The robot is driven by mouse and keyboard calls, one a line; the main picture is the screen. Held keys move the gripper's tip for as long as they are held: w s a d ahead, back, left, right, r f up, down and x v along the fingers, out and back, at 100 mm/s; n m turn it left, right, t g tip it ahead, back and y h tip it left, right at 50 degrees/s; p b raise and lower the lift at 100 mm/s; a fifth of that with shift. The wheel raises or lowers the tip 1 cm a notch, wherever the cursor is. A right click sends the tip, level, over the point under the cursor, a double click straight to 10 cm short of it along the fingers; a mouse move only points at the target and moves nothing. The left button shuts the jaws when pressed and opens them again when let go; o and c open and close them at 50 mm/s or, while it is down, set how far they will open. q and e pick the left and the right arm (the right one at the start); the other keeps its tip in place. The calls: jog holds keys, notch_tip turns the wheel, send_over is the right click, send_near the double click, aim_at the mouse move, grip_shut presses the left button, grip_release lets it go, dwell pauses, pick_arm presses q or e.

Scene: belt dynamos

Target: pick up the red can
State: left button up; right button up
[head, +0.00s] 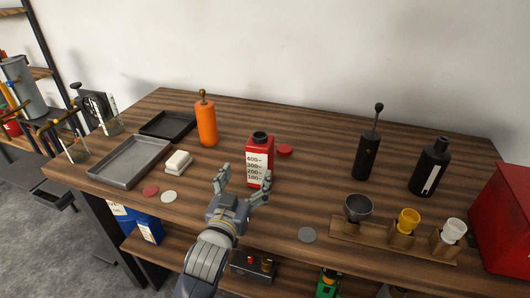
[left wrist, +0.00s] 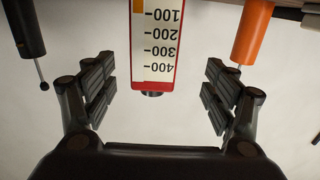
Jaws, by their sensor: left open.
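The red can (head: 260,152) stands upright on the wooden table in the head view. It has a white label with black numbers and a dark open neck. My left gripper (head: 243,180) is open and just in front of the can, on the near side. In the left wrist view the can (left wrist: 154,45) shows upside down, between the two spread fingers of the left gripper (left wrist: 155,90) but beyond them. No contact shows. My right gripper is not in view.
An orange bottle (head: 206,122) stands left of the can, and a red cap (head: 285,150) lies right of it. A white block (head: 178,161) and grey tray (head: 130,163) are left. A black grinder (head: 367,150), black bottle (head: 430,168) and cup holder (head: 345,226) stand right.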

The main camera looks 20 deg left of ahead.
aim_at(255, 161)
pick_arm(q)
jog(key=shift+w+r, duration=0.1)
jog(key=shift+w, duration=0.4)
jog(key=shift+w+r, duration=0.15)
jog(key=shift+w, duration=0.2)
jog(key=w, duration=0.2)
jog(key=shift+w+p, duration=0.3)
jog(key=shift+w, duration=0.3)
jog(key=shift+w+d, duration=0.1)
jog(key=shift+w, duration=0.5)
jog(key=w+p, duration=0.1)
jog(key=w, duration=0.2)
jog(key=shift+d, duration=0.2)
jog(key=shift+w, duration=0.5)
jog(key=shift+s, duration=0.1)
jog(key=shift+c, duration=1.1)
jog(key=c, duration=1.2)
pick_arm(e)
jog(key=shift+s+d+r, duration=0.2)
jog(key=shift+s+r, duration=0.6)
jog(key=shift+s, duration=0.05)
